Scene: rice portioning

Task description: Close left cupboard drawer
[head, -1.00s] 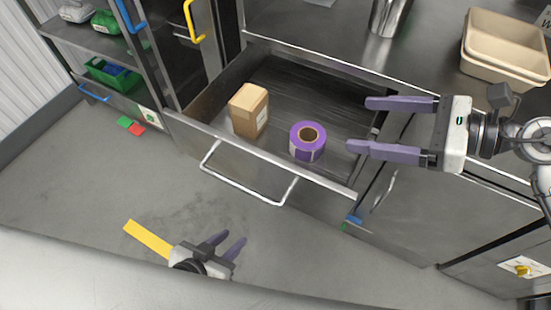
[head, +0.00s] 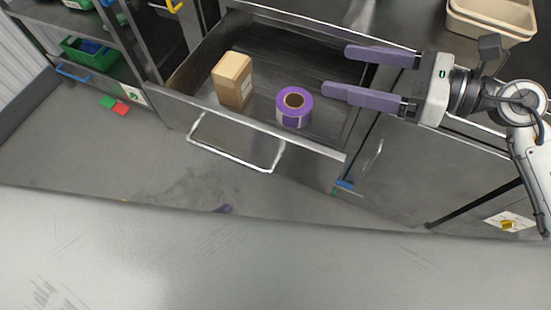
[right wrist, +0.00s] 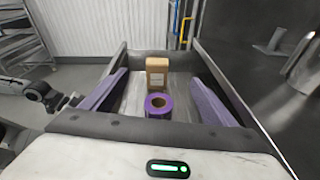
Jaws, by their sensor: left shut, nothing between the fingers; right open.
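The metal drawer (head: 245,127) stands pulled open, with its bar handle (head: 235,158) on the front. A cardboard box (head: 232,80) and a purple tape roll (head: 294,107) are inside. My right gripper (head: 336,71) is open and empty, over the right side of the drawer in the head view. In the right wrist view its fingers (right wrist: 160,92) frame the drawer's inside, box and roll beyond. My left gripper (head: 223,209) is shut; only a purple tip shows past a grey edge, below the handle in the picture and apart from it.
A pale grey surface (head: 270,265) fills the bottom of the head view and hides the floor there. A shelf with a green bin (head: 88,55) stands left. Beige trays (head: 490,22) sit on the counter. Bare floor (head: 130,165) lies in front of the drawer.

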